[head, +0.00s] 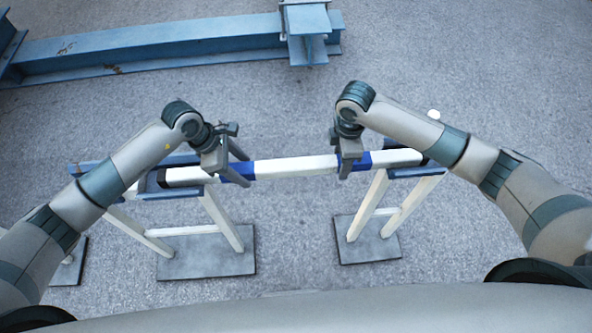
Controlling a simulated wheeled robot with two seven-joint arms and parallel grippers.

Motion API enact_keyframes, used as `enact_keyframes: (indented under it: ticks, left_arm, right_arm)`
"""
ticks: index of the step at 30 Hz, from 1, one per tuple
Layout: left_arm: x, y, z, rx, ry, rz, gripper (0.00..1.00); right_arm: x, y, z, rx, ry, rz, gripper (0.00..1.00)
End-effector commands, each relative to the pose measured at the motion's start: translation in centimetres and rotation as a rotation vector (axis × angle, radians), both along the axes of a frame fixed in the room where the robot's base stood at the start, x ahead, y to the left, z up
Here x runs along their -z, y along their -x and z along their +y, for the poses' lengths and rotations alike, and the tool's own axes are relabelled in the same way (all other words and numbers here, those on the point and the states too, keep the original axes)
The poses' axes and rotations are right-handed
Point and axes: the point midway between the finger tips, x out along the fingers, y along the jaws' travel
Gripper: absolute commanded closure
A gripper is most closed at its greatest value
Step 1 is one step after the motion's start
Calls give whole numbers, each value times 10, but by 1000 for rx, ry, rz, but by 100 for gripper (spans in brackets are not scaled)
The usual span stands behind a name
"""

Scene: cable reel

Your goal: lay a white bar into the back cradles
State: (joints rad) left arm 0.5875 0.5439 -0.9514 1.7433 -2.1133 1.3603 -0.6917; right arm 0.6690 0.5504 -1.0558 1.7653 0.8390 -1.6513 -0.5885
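A long white bar (295,166) with two blue bands runs left to right across two stands. Its left end is by the left stand's blue cradle piece (160,193), and its right end is over the right stand's blue cradle piece (407,172). I cannot tell whether it rests in them or hangs just above. My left gripper (226,161) is at the bar beside the left blue band. My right gripper (346,160) is at the right blue band, a finger in front of the bar. Whether either is closed on the bar is unclear. The arms partly hide the cradles behind.
The stands have white legs on grey base plates (205,257) and (366,241). A large blue steel beam (150,45) lies at the back. The grey floor between the stands is clear.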

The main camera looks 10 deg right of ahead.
Motion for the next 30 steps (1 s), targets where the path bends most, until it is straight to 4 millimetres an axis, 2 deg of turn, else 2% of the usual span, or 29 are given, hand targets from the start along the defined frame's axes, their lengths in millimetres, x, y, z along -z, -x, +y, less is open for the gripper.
enact_keyframes:
  ticks: [8,14,20,30]
  left_arm:
    - [-1,0,0,1,1,0,49]
    - [-11,-1,4,0,1,-2,49]
    - [-35,-1,14,1,0,-4,49]
    - [-89,0,37,1,-1,-4,49]
  right_arm:
    - [0,0,1,-1,-1,0,49]
    - [-1,0,1,-1,-2,-1,49]
    - [-1,0,1,-1,-2,-1,49]
    - [0,0,1,-1,-2,-1,49]
